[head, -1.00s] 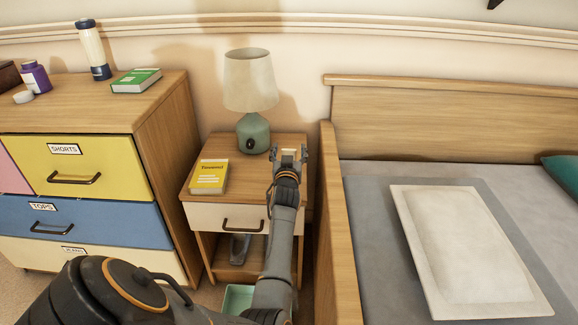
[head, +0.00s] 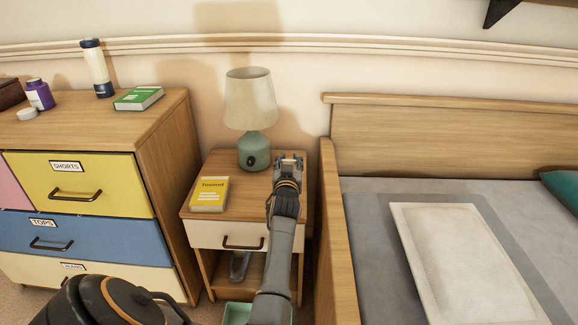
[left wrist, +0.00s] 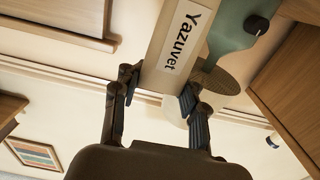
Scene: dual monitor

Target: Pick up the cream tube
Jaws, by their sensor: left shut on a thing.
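The cream tube (left wrist: 178,50), pale with a white label reading "Yazuvet", sits between the fingers of my left gripper in the left wrist view. My left gripper (head: 289,160) is shut on it, over the back right of the nightstand in the head view, right of the lamp. The gripper's dark fingers also show in the left wrist view (left wrist: 158,88), one on each side of the tube. In the head view the tube is mostly hidden by the gripper. My right gripper is out of view.
The nightstand (head: 238,210) carries a green-based lamp (head: 254,150) close to the gripper and a yellow book (head: 210,194). The bed frame (head: 328,200) rises close on the right. A dresser (head: 160,150) stands left.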

